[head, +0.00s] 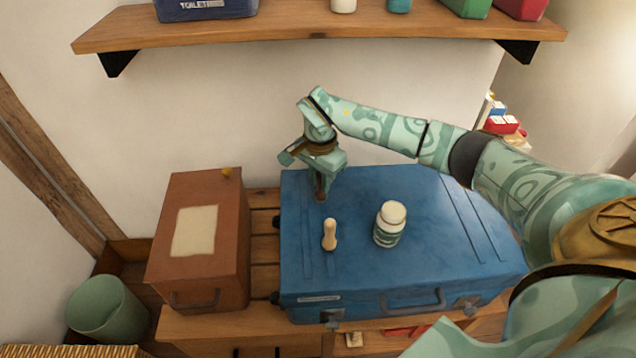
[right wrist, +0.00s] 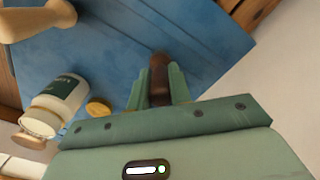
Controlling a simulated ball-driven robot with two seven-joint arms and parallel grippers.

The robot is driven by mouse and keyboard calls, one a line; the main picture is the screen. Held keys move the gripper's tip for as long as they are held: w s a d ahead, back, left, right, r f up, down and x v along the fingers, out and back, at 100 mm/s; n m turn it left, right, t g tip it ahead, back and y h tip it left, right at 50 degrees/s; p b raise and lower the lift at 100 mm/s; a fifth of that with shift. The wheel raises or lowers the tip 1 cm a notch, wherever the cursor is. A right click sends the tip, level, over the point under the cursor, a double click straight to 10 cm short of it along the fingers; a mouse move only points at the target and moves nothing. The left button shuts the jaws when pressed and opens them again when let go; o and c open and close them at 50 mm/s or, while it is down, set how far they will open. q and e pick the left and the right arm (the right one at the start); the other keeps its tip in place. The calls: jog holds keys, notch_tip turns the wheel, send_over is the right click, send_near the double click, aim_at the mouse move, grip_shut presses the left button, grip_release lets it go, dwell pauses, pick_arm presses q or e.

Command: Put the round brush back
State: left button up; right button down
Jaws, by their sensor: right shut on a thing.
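My right gripper (head: 322,188) is over the back left part of the blue suitcase (head: 440,225). It is shut on a slim dark brown thing (right wrist: 159,80), which I take for the round brush. In the right wrist view it shows between the two green fingers, and its lower end (head: 321,196) shows below them in the head view. The rest of it is hidden, and I cannot tell whether it touches the suitcase. My left gripper is not in view.
A pale wooden peg-like thing (head: 329,235) and a white bottle with a green label (head: 389,225) stand on the suitcase near the gripper. A brown case (head: 200,240) is at left, a green bin (head: 105,310) beyond it. A wooden shelf (head: 320,30) hangs above.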

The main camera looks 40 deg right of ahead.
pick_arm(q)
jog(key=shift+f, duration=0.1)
pick_arm(e)
jog(key=shift+f, duration=0.1)
jog(key=c, duration=1.3)
grip_release()
jog(key=shift+f, duration=0.1)
pick_arm(q)
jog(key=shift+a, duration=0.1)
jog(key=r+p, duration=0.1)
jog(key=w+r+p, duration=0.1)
jog(key=p, duration=0.1)
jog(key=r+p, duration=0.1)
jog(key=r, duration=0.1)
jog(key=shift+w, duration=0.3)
pick_arm(e)
notch_tip(320, 180, up, 12)
jog(key=shift+a+r, duration=0.1)
jog(key=shift+r, duration=0.05)
